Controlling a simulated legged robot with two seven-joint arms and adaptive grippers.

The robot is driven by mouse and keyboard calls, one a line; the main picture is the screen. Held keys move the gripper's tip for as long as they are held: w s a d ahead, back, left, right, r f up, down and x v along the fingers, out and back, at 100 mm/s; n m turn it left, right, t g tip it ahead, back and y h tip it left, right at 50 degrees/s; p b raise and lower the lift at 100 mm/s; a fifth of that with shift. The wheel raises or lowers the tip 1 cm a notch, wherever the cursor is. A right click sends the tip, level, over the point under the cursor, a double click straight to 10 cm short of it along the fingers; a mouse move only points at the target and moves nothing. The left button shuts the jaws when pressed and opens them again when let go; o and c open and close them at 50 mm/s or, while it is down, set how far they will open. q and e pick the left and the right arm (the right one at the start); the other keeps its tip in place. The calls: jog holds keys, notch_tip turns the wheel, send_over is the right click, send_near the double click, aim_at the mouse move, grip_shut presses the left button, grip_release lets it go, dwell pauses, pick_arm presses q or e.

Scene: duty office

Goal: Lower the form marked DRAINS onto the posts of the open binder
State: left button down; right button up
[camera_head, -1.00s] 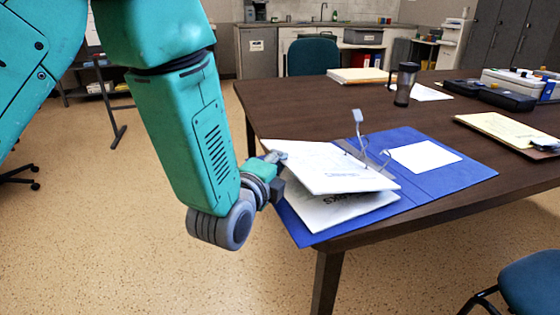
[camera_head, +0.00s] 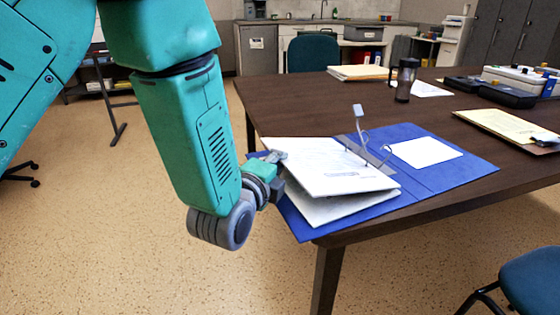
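The open blue binder (camera_head: 455,178) lies on the table's near left part, with a stack of white paper (camera_head: 335,208) on its left side. A white form (camera_head: 335,172) with faint print lies just above this stack, slightly tilted, with a gap at its near edge. The print is too small to read. My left gripper (camera_head: 277,160) is shut on the form's left edge. The raised binder posts (camera_head: 361,128) stand at the form's right edge; I cannot tell whether they pass through its holes. My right gripper is out of view.
A white sheet (camera_head: 425,152) lies on the binder's right side. A travel mug (camera_head: 405,80), a paper stack (camera_head: 358,72) and a clipboard (camera_head: 508,126) sit farther back on the dark table (camera_head: 300,100). A blue chair (camera_head: 532,285) stands at the near right.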

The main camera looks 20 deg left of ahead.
pick_arm(q)
jog(key=c, duration=1.6)
grip_release()
jog(key=shift+c, duration=0.2)
jog(key=s, duration=0.7)
jog(key=s+a+f+n+g, duration=0.2)
jog(key=s+f+n+g, duration=0.1)
jog(key=f, duration=0.4)
jog(key=s+a+f+n+g+y, duration=0.1)
jog(key=s+a+f+n+g, duration=0.15)
jog(key=f, duration=0.45)
jog(key=s+a+f+n+g, duration=0.1)
jog(key=s+f+n+g, duration=0.25)
jog(key=f, duration=0.35)
jog(key=s+a+f+n+g, duration=0.35)
jog(key=s+f+n, duration=0.2)
jog(key=s, duration=0.45)
jog(key=s+a+f+n+g, duration=0.2)
jog(key=s+f+n+g, duration=0.25)
jog(key=s+f, duration=0.35)
notch_tip(320, 180, up, 14)
jog(key=s+p, duration=0.2)
jog(key=p, duration=1.1)
jog(key=shift+d+f+n+t, duration=0.2)
jog(key=shift+n+t, duration=0.1)
